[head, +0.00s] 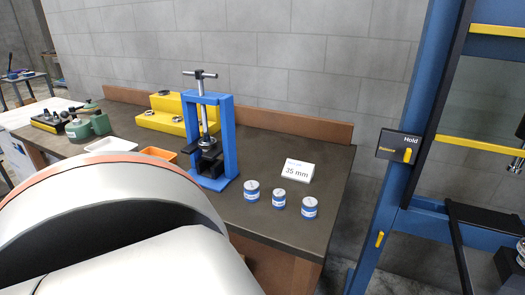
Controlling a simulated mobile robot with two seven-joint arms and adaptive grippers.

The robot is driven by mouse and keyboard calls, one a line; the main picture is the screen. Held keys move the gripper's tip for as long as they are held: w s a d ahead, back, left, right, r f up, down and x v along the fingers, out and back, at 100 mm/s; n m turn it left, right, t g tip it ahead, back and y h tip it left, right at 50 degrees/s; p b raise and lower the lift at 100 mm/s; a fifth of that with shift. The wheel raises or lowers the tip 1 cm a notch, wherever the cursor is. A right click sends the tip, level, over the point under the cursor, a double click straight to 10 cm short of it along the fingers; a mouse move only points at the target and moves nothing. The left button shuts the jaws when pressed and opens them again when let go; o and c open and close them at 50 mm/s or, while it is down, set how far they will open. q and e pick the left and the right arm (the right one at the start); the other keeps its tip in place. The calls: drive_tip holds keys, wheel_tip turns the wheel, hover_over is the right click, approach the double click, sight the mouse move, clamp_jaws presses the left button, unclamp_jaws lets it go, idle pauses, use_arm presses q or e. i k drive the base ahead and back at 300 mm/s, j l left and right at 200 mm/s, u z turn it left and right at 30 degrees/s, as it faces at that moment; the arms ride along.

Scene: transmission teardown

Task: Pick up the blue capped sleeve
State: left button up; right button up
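Three small blue capped sleeves with pale tops stand upright in a row on the dark workbench (175,145): a left one (252,191), a middle one (279,199) and a right one (309,208). They stand apart from each other. I cannot tell which of them the task means. A white card reading "35 mm" (298,171) stands just behind them. Neither of my grippers shows in the head view. A large pale part of my own body fills the lower left and hides the near side of the bench.
A blue press (229,135) stands left of the sleeves. Behind and left are a yellow stepped block (162,122), an orange bin (159,154), a white tray (112,145) and green containers (99,122). A blue frame marked "Hold" (396,150) stands right of the bench.

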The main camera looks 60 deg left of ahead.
sight(252, 191)
drive_tip(key=u, duration=1.9)
drive_tip(key=k+z, duration=0.1)
drive_tip(key=z, duration=1.7)
drive_tip(key=u, duration=1.8)
drive_tip(key=i+j+z, duration=0.25)
drive_tip(key=l, duration=0.1)
